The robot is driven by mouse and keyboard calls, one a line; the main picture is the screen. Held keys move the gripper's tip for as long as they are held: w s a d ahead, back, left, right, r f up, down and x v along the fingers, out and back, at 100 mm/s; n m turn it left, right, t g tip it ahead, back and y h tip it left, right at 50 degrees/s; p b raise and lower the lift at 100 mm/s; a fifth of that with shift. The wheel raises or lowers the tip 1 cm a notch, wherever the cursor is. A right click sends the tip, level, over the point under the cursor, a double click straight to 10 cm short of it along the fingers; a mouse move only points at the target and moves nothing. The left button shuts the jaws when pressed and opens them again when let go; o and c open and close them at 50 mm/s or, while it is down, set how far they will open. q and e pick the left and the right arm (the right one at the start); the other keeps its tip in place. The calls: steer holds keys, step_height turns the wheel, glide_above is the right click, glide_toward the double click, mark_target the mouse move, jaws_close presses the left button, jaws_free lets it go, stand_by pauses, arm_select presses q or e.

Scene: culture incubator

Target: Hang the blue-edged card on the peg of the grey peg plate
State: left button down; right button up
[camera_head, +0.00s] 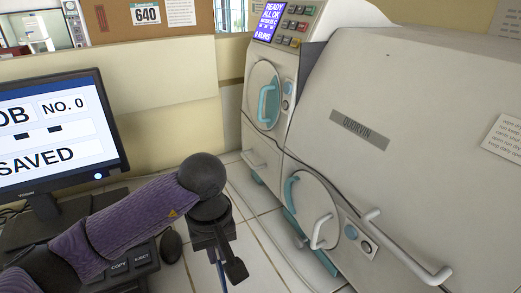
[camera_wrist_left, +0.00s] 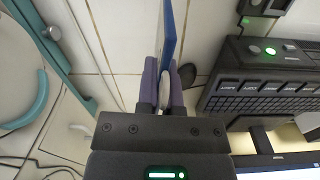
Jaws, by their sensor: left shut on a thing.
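My left gripper (camera_head: 226,262) hangs over the tiled surface between the mouse and the machine, pointing down. In the left wrist view its purple fingers (camera_wrist_left: 163,92) are shut on the blue-edged card (camera_wrist_left: 173,30). The card shows nearly edge-on there, with a blue strip running up from between the fingers to the top of the picture. My right gripper is not in view.
A large cream machine (camera_head: 400,110) with round doors and protruding handles (camera_head: 320,232) fills the right. A monitor (camera_head: 55,130), a keyboard (camera_head: 125,268) and a mouse (camera_head: 171,246) are at the left. Bare white tiles (camera_head: 255,250) lie between.

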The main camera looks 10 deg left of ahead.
arm_select(q)
steer(key=s+m, duration=0.1)
steer(key=s+a+m+b, duration=0.1)
steer(key=m, duration=0.1)
steer(key=s+a+r+m, duration=0.1)
steer(key=m, duration=0.1)
steer(key=shift+s+a, duration=0.25)
steer(key=shift+s, duration=0.1)
